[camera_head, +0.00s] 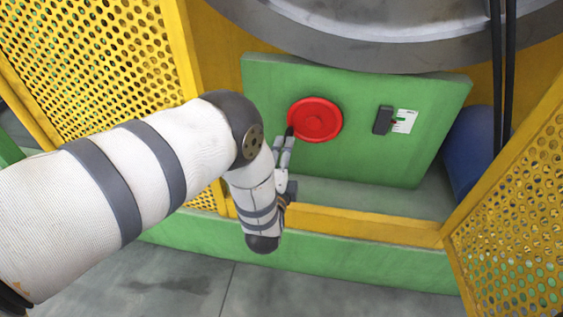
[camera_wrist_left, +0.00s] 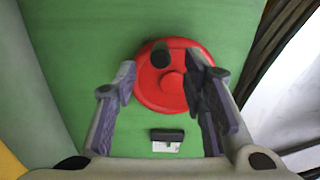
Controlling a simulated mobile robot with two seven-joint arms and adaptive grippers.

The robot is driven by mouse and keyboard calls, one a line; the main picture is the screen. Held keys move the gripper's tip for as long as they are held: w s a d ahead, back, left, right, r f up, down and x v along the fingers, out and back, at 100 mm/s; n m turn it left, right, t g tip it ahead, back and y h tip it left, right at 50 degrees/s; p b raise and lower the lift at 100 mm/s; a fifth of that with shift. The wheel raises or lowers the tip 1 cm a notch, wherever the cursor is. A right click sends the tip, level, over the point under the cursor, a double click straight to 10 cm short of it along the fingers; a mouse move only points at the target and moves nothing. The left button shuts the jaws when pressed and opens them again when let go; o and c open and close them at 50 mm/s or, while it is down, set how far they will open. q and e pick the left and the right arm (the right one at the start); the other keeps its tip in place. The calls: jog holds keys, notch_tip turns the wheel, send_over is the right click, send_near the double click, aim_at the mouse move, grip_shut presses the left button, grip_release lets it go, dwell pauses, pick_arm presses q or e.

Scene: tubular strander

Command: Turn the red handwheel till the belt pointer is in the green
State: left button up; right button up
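The red handwheel (camera_head: 318,121) is mounted on a green panel, and it also shows in the left wrist view (camera_wrist_left: 160,92). Its black handle (camera_wrist_left: 161,55) stands out near the rim. My left gripper (camera_head: 284,144) is at the wheel's left edge, close to the handle. In the left wrist view my left gripper (camera_wrist_left: 163,68) is open, with its fingers apart and the handle showing between them, touching neither. The belt gauge (camera_head: 403,121) is a white card with a green mark beside a dark block; the pointer's exact reading is too small to tell. My right gripper is out of view.
The green panel (camera_head: 350,165) sits in a recess behind a yellow sill (camera_head: 370,226). Yellow perforated guards stand at left (camera_head: 90,60) and right (camera_head: 515,220). A large grey drum (camera_head: 400,40) hangs above. A blue cylinder (camera_head: 468,150) lies right of the panel.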

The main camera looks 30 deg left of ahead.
pick_arm(q)
jog(key=v, duration=0.5)
jog(key=shift+s, duration=0.35)
